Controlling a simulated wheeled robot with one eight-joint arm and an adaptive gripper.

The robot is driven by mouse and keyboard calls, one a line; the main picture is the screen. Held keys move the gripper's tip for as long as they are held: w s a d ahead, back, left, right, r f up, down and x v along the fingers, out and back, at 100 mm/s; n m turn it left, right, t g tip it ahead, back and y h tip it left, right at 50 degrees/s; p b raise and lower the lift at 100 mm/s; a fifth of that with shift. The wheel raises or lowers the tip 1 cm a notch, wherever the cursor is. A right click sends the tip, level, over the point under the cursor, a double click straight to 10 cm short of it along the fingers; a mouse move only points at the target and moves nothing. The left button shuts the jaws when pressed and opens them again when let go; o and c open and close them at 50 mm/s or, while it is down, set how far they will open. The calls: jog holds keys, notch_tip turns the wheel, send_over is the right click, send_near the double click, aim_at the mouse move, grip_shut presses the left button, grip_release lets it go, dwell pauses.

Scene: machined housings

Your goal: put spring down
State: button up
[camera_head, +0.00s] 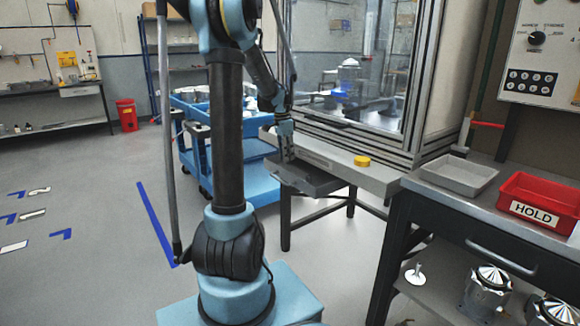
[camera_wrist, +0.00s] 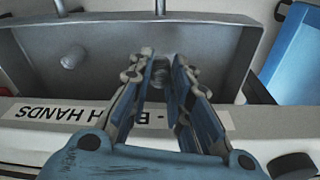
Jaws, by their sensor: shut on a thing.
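My gripper (camera_wrist: 162,70) reaches over the front wall of a grey metal tray (camera_wrist: 112,28) in the wrist view. Its two fingers are shut on a small grey piece, the spring (camera_wrist: 161,78), which shows only partly between the fingertips. I cannot tell whether the spring touches the tray floor. A second small grey cylindrical piece (camera_wrist: 72,58) lies in the tray to the left, apart from the fingers. In the head view my gripper (camera_head: 287,155) is low at the grey tray (camera_head: 318,183), and the spring cannot be made out.
A white ledge with a label (camera_wrist: 50,112) runs along the tray's near side. A glazed cabinet (camera_head: 350,70) stands behind, with a yellow round thing (camera_head: 362,161) on its ledge. A blue cart (camera_head: 262,185) is to the left. A red HOLD bin (camera_head: 530,192) sits on the right bench.

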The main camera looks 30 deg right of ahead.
jog(key=shift+f, duration=2.3)
jog(key=shift+f, duration=0.1)
jog(key=o, duration=0.9)
notch_tip(320, 180, up, 11)
jog(key=a, duration=0.1)
jog(key=s+a+r+n, duration=0.2)
jog(key=a+n, duration=0.2)
jog(key=a, duration=0.9)
jog(key=s+a+f+n+t, duration=0.15)
jog(key=s+a+n, duration=0.4)
jog(key=a, duration=0.65)
jog(key=s+a+f+n, duration=0.3)
jog(key=s+a+f, duration=0.1)
jog(key=s, duration=0.1)
jog(key=s+a+f+n+y, duration=0.1)
jog(key=s+a+f+n, duration=0.3)
jog(key=s+a+f, duration=0.1)
jog(key=s+a+f+n+t, duration=0.1)
jog(key=s+a+f+n, duration=0.2)
jog(key=s+a+f, duration=0.1)
jog(key=shift+s+a+f, duration=0.25)
jog(key=shift+s+a, duration=0.45)
jog(key=shift+s, duration=0.25)
